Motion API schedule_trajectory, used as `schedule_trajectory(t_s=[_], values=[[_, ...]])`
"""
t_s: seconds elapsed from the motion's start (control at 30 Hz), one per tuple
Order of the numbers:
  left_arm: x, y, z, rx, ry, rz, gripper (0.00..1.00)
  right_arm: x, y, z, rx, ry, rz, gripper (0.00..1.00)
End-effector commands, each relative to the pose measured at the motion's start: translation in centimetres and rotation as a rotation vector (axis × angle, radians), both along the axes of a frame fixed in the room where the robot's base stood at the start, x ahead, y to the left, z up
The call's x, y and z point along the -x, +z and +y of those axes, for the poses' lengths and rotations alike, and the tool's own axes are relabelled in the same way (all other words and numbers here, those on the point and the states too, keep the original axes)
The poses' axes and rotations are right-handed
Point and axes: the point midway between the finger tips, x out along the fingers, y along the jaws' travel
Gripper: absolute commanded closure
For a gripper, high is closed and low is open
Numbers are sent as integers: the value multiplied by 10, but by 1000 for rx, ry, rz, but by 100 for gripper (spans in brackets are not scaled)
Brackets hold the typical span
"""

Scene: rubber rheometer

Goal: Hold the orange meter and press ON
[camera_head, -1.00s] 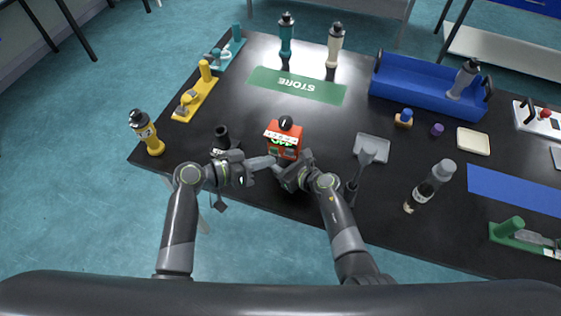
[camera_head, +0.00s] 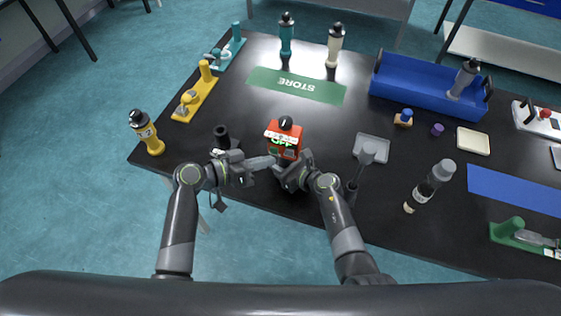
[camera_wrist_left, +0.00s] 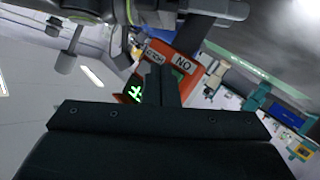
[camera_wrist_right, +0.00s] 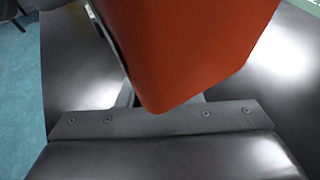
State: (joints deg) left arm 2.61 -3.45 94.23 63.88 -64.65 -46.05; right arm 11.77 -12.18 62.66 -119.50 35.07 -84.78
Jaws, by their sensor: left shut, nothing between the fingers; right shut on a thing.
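The orange meter (camera_head: 287,135) is upright near the front middle of the black table, with a black knob on top and a green-lit display on its front. My right gripper (camera_head: 287,164) is shut on it low down; the meter's orange body (camera_wrist_right: 200,45) fills much of the right wrist view and hides the fingertips. My left gripper (camera_head: 272,161) is shut and empty, its tips at the meter's front left. In the left wrist view, the fingers (camera_wrist_left: 162,68) are in front of the meter's face, near a label reading ON upside down (camera_wrist_left: 183,63). Whether they touch is unclear.
A small dark stand (camera_head: 222,138) is left of the meter, close to my left wrist. The green STORE mat (camera_head: 297,86) behind is bare. A blue crate (camera_head: 415,88) stands at the back right.

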Motion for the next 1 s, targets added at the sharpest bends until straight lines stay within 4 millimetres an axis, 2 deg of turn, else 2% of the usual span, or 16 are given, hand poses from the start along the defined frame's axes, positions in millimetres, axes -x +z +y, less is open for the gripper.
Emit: schedule_trajectory(t_s=[1.0], values=[[-9, 0, -3, 0, 0, 0, 100, 0, 0, 0, 1, 0, 1, 96]])
